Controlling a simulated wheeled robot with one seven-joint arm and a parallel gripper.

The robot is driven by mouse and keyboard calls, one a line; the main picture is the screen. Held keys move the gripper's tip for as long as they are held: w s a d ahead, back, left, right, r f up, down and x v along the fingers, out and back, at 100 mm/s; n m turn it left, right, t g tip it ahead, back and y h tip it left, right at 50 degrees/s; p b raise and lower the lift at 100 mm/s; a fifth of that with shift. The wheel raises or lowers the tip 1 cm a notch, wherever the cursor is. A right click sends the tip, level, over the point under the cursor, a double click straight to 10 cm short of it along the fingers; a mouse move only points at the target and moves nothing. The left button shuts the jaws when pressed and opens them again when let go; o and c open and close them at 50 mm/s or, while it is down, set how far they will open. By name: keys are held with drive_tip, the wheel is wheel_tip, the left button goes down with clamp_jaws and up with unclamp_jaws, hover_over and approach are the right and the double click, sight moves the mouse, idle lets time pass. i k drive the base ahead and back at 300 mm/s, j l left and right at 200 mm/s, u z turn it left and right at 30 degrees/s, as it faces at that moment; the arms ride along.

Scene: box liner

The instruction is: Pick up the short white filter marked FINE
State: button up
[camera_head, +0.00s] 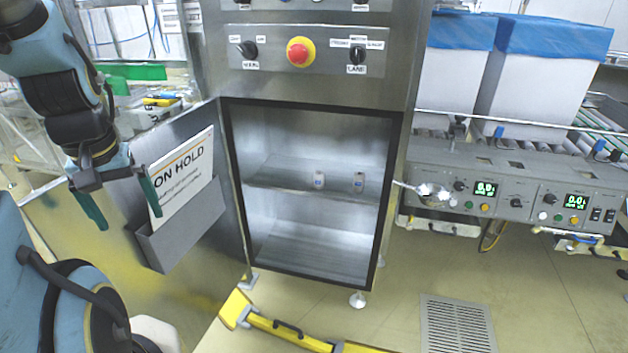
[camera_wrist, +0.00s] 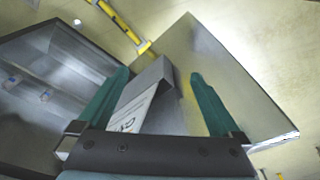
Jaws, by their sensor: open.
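My gripper (camera_head: 128,217) is open and empty, in front of the cabinet's open door, well left of both filters.
The open cabinet door (camera_head: 190,260) carries a pocket (camera_head: 180,235) with an ON HOLD sheet (camera_head: 183,175). A metal ladle-like piece (camera_head: 432,192) sticks out right of the opening. Switches and a red button (camera_head: 300,50) sit above. A yellow bar (camera_head: 285,332) lies on the floor.

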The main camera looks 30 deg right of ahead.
sight(319, 175)
drive_tip(key=k+l, duration=0.1)
drive_tip(key=l, duration=0.35)
drive_tip(key=l+u, duration=0.1)
drive_tip(key=l, duration=0.35)
drive_tip(key=k+l, duration=0.15)
drive_tip(key=l, duration=0.3)
drive_tip(key=k+l, duration=0.1)
drive_tip(key=l, duration=0.4)
drive_tip(key=k+l+u, duration=0.1)
drive_tip(key=l, duration=0.35)
drive_tip(key=k+l, duration=0.1)
drive_tip(key=l, duration=0.35)
drive_tip(key=u, duration=0.5)
drive_tip(key=l+u, duration=0.15)
drive_tip(key=u, duration=0.8)
